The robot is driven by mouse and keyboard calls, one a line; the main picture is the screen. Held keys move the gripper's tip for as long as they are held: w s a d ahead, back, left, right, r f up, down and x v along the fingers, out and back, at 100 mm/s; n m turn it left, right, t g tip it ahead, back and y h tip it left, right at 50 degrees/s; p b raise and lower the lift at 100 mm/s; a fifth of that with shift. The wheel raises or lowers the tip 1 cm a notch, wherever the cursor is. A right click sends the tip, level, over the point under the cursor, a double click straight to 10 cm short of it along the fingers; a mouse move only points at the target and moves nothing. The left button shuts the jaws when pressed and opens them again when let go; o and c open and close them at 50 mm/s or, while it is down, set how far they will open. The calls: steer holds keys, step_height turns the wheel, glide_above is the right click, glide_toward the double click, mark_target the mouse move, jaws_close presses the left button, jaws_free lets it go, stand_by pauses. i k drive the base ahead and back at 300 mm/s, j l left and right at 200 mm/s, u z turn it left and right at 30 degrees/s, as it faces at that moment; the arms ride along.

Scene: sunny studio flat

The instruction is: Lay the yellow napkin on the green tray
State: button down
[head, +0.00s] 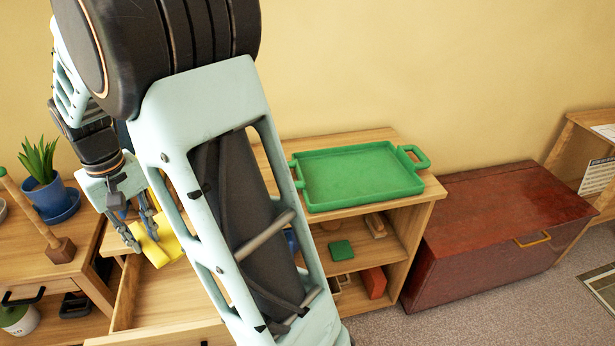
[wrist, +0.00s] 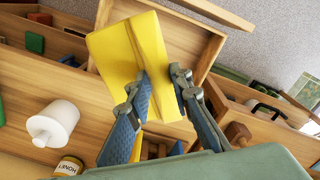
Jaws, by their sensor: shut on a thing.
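The yellow napkin (head: 160,245) is folded and hangs from my gripper (head: 147,222) in the head view, over an open wooden drawer. In the wrist view, the napkin (wrist: 115,55) is pinched between the blue-grey fingertips of my gripper (wrist: 162,80), with its folded part spreading beyond them. The green tray (head: 360,176) lies on top of the low wooden shelf, right of my arm, and appears empty. My gripper is well to the left of the tray and apart from it. My forearm hides part of the space between them.
The open drawer (head: 122,300) juts out below my gripper. A potted plant (head: 42,170) and a wooden-handled thing (head: 55,245) stand at the left. A white object (wrist: 52,123) and a honey jar (wrist: 68,168) show in the wrist view. A red-brown chest (head: 500,225) stands right of the shelf.

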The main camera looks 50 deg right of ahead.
mark_target(333, 178)
steer(key=k+l+z, duration=0.1)
steer(key=k+z, duration=0.3)
steer(key=z, duration=1.1)
steer(key=i+l+z, duration=0.1)
steer(key=i, duration=0.35)
steer(key=i+l+z, duration=0.15)
steer(key=i, duration=0.35)
steer(key=l, duration=0.05)
